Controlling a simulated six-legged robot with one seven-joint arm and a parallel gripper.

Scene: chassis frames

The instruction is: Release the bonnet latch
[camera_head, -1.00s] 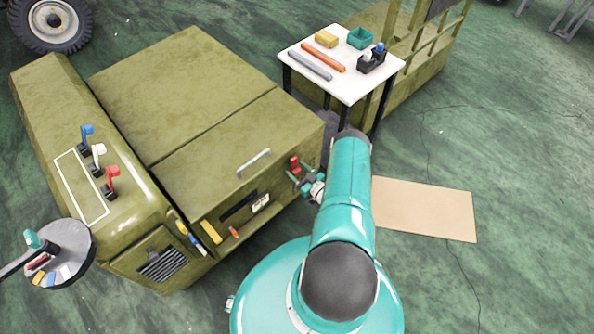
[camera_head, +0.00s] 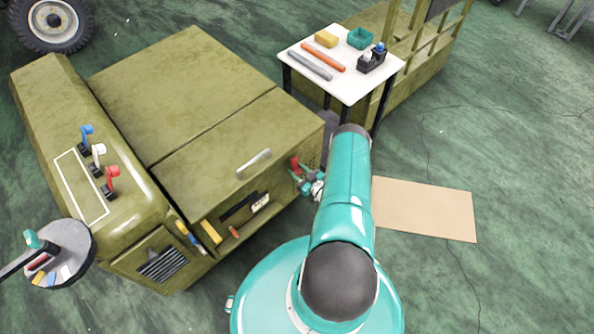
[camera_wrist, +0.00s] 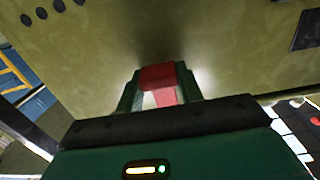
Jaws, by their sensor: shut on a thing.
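The olive bonnet panel (camera_head: 225,150) lies closed on the vehicle's front, with a pale bar handle (camera_head: 254,163) near its front edge. A red latch piece (camera_head: 295,162) sits on the front face below the panel's right corner. My gripper (camera_head: 303,178) is at this red piece. In the wrist view the red latch (camera_wrist: 157,77) is between the two green fingers of my gripper (camera_wrist: 160,90), which are shut on it. The finger contact is partly hidden in the head view by the gripper itself.
Blue, white and red levers (camera_head: 110,178) stand on the fender at left. A white table (camera_head: 350,88) with several small items stands behind my arm. A round grey tray (camera_head: 62,250) is at lower left. A tan mat (camera_head: 425,208) lies on open floor at right.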

